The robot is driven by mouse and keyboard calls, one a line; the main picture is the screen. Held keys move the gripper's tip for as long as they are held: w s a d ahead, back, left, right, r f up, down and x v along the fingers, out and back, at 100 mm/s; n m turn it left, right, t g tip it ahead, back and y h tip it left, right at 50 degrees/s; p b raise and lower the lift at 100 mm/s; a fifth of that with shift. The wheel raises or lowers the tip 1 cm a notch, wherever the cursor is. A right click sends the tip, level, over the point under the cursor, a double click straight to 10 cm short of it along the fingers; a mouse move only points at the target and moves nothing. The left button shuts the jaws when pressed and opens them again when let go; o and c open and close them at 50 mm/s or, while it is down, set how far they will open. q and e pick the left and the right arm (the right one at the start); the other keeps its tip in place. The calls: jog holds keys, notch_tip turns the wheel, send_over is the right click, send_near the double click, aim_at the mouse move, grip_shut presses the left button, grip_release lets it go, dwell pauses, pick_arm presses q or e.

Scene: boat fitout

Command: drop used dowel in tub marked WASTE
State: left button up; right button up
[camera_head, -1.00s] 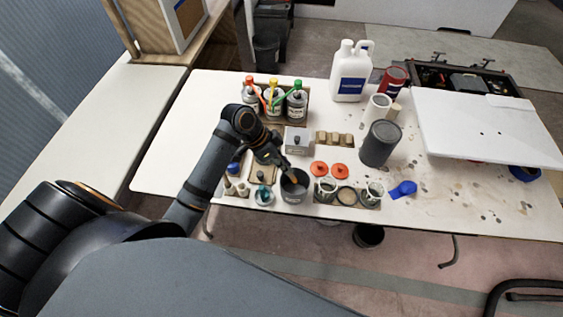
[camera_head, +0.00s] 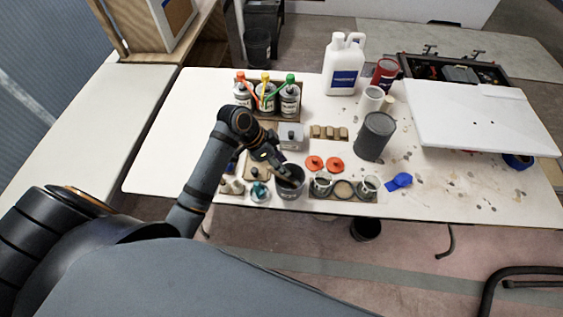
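A small dark grey tub (camera_head: 290,190) stands near the table's front edge; the marking on its side is too small to read. My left gripper (camera_head: 283,171) points down over the tub's mouth, at its upper left rim. The fingers are small and dark against the tub, so I cannot make out whether they are open or shut. I cannot make out a dowel in them or inside the tub. My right gripper is not in view.
Several bottles with coloured nozzles (camera_head: 266,97) stand behind the arm. A grey box (camera_head: 291,137), orange discs (camera_head: 315,163) and a holder with small jars (camera_head: 343,191) surround the tub. A large grey cylinder (camera_head: 374,137) stands to the right. The table's right front is mostly clear.

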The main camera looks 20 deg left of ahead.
pick_arm(q)
jog(key=v, duration=1.2)
jog(key=shift+w, duration=0.1)
dwell(0.6)
